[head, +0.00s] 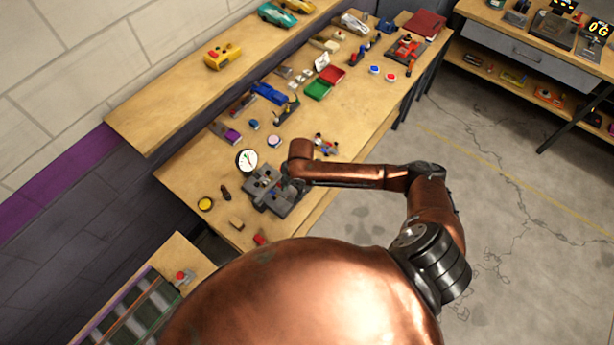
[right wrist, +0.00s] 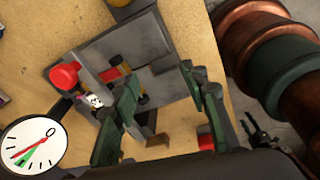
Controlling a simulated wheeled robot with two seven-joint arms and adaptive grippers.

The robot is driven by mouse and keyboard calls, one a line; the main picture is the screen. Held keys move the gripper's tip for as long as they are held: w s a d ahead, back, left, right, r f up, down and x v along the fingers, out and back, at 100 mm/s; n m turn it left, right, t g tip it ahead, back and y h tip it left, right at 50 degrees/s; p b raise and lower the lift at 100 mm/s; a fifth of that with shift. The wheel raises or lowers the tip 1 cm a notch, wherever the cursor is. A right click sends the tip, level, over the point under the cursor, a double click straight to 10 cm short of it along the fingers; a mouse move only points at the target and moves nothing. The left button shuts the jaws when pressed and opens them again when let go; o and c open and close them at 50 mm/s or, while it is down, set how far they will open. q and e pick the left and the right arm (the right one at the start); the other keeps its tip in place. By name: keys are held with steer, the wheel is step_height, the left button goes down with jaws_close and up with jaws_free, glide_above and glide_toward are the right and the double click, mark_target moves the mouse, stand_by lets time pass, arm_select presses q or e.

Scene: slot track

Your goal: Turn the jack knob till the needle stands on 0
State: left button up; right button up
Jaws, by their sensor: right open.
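A grey metal jack fixture (head: 272,196) sits on the workbench; its plate (right wrist: 150,60) fills much of the right wrist view. A round red knob (right wrist: 64,76) shows at its left edge; I cannot tell if this is the jack knob. The white round gauge (head: 246,160) stands beside the fixture. In the right wrist view the gauge (right wrist: 33,146) has a 0 at its upper right; coloured marks reach lower left, and the needle's exact reading is unclear. My right gripper (right wrist: 160,104) is open over the fixture, its green-padded fingers apart with no held object visible. My left gripper is out of view.
A yellow round piece (head: 205,204) and a dark small tool (head: 225,191) lie left of the fixture. A shelf with a yellow car (head: 222,57) runs along the wall.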

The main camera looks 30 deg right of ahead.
steer(key=w+d+r, duration=0.1)
steer(key=d, duration=0.2)
steer(key=w+d+r+n+h, duration=0.1)
steer(key=d+r, duration=0.1)
steer(key=d, duration=0.1)
steer(key=w+d+r+n, duration=0.1)
steer(key=w+d, duration=0.1)
steer(key=d, duration=0.1)
steer(key=shift+r+g+h, duration=0.25)
steer(key=shift+g+h, duration=0.05)
steer(key=shift+g, duration=0.1)
steer(key=shift+w+d+f, duration=0.1)
steer(key=shift+d+f, duration=0.05)
step_height(320, 180, down, 7)
steer(key=shift+f+p, duration=0.15)
steer(key=shift+p, duration=0.2)
steer(key=shift+c, duration=0.5)
jaws_close()
